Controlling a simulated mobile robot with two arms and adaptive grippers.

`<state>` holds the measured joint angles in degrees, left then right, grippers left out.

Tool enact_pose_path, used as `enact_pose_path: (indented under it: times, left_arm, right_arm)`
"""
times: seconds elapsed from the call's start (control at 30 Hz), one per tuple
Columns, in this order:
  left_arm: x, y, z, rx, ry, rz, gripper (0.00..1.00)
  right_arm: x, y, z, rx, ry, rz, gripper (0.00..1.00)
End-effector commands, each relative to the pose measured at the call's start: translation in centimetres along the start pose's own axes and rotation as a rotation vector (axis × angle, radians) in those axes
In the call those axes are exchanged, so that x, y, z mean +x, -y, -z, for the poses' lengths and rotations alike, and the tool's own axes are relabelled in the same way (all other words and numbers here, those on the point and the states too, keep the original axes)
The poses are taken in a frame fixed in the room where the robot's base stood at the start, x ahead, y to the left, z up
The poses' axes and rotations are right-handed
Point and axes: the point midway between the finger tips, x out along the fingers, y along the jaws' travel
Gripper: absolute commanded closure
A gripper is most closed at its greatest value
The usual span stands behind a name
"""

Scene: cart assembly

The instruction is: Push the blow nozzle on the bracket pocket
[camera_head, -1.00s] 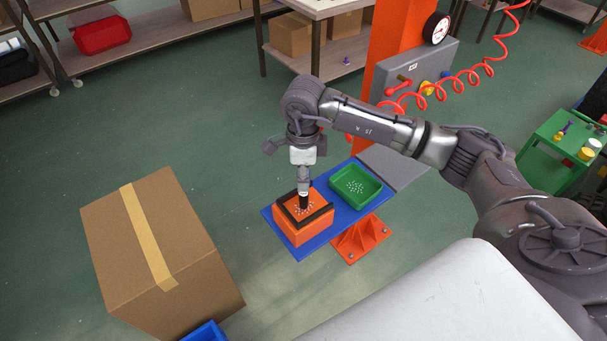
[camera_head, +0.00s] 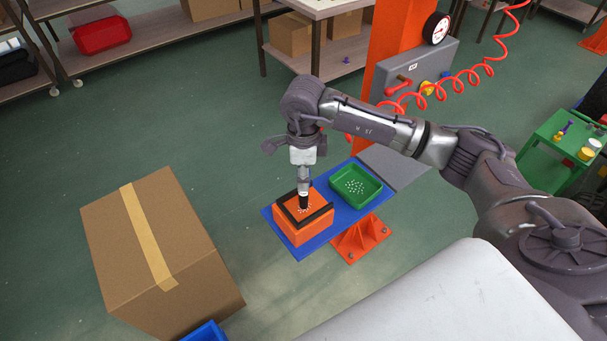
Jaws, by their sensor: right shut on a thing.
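My right arm reaches in from the right, and its gripper (camera_head: 304,176) points straight down over the orange bracket block (camera_head: 300,232). The gripper is shut on the blow nozzle (camera_head: 303,200), a slim upright piece with a dark lower end. The nozzle's tip is at the block's top face, inside a black L-shaped edge; I cannot tell whether it touches the pocket. Small white bits lie around the tip. The block sits on a blue plate (camera_head: 345,213). My left gripper is not in view.
A green tray (camera_head: 372,199) with white bits stands right of the block on the blue plate. Behind are an orange post (camera_head: 400,40) and a grey panel with a gauge and red coiled hose. A cardboard box (camera_head: 190,235) stands on the floor to the left.

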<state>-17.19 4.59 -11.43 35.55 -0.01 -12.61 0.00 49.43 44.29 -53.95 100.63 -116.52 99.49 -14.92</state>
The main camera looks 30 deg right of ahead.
Motion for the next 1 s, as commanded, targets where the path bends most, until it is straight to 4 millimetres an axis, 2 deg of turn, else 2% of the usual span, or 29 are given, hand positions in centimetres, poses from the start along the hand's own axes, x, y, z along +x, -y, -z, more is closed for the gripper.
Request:
enact_pose_path:
  times: [0.57,1.0]
  left_arm:
    - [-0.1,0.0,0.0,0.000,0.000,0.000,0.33]
    - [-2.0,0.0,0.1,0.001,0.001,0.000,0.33]
  right_arm:
    - [0.0,0.0,0.0,0.000,-0.002,-0.001,1.00]
    - [-3.3,0.0,0.0,0.001,0.001,0.002,1.00]
